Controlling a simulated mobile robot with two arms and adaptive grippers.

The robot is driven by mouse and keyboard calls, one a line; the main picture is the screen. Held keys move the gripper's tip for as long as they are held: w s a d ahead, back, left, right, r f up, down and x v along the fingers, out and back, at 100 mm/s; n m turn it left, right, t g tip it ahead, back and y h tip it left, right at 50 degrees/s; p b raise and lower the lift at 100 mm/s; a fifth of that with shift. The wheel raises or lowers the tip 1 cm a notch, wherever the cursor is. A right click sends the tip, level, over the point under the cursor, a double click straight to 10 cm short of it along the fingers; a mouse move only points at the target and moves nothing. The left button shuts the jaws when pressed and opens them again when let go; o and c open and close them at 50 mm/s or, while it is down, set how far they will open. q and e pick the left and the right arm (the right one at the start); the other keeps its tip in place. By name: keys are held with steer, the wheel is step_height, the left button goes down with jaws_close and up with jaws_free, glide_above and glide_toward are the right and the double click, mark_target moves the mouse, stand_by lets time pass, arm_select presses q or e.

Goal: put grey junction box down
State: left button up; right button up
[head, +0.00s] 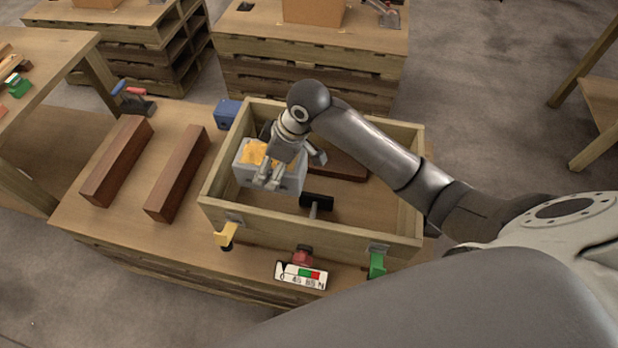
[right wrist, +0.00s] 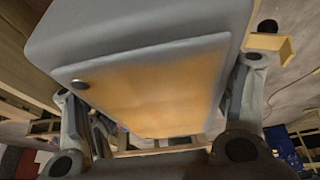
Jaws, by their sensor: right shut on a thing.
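The grey junction box (head: 291,184) has a yellow-orange face and is at the left part of the open wooden crate (head: 318,232). My right gripper (head: 268,178) is shut on it, reaching over from the right. In the right wrist view the junction box (right wrist: 150,22) fills the upper middle, its orange panel facing the camera, with a finger of my right gripper (right wrist: 155,125) on each side. I cannot tell whether the box touches the crate floor. My left gripper is not in view.
A black-headed hammer (head: 319,201) and a dark brown block (head: 345,166) lie in the crate. Yellow (head: 226,236) and green (head: 377,263) clamps and a labelled gauge (head: 300,275) are at its front. Two brown beams (head: 178,175) and a blue box (head: 227,113) are to the left.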

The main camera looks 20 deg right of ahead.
mark_target(303, 156)
steer(key=w+d+f+p, duration=0.1)
steer(key=w+d+f, duration=0.1)
steer(key=d+f, duration=1)
steer(key=shift+d+f+p, duration=0.3)
steer(key=shift+d+f, duration=0.05)
steer(key=shift+d, duration=0.55)
steer(key=shift+f, duration=0.4)
steer(key=shift+f, duration=0.2)
steer(key=o, duration=2)
steer(key=shift+s+f, duration=0.1)
steer(key=shift+s, duration=0.05)
steer(key=shift+o, duration=0.2)
